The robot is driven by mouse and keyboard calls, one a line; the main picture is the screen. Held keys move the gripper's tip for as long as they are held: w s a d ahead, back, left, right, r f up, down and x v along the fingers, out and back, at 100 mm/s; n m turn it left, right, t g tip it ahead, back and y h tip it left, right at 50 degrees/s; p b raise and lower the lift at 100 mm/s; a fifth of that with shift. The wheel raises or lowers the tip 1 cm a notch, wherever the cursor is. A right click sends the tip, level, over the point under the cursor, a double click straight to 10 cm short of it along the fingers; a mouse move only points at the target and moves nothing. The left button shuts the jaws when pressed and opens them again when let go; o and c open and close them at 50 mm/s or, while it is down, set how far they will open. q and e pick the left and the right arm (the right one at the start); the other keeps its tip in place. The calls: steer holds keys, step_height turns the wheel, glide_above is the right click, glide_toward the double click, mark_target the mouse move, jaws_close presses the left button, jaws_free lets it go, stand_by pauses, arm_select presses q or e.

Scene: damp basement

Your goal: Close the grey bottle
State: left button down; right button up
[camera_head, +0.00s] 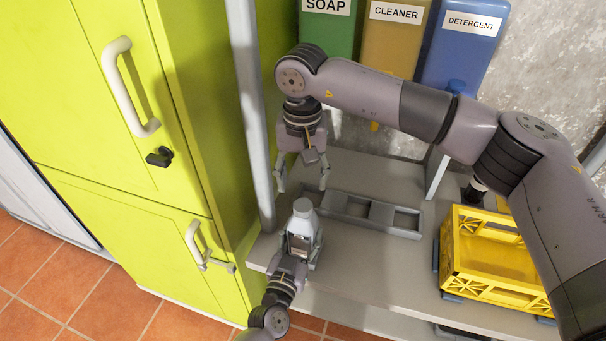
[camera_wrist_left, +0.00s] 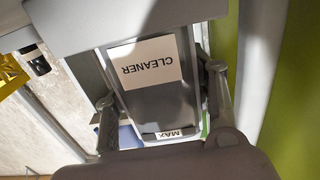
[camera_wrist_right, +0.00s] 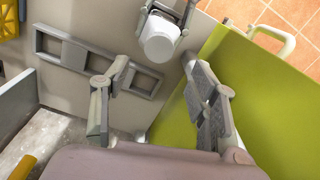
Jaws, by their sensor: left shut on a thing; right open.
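In the left wrist view the bottle (camera_wrist_left: 165,95) shows a CLEANER label upside down. My left gripper (camera_head: 297,247) is shut on the bottle's body from the front, a finger on each side. My right gripper (camera_head: 302,184) points down above and slightly behind the cap, open and empty. In the right wrist view the cap (camera_wrist_right: 160,38) lies beyond the open fingers, apart from them.
A grey rack (camera_head: 370,214) with empty slots lies behind the bottle. A yellow crate (camera_head: 490,255) stands at right. Green, yellow and blue dispensers (camera_head: 462,45) hang at the back. A lime cabinet (camera_head: 120,150) and a grey post (camera_head: 250,110) bound the left side.

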mark_target(303, 205)
steer(key=shift+r+n, duration=0.1)
steer(key=shift+n, duration=0.9)
steer(key=shift+f, duration=4)
steer(key=c, duration=1.3)
steer(key=m, duration=0.5)
jaws_close()
steer(key=m, duration=1.2)
steer(key=shift+m, duration=0.4)
steer(key=m, duration=0.6)
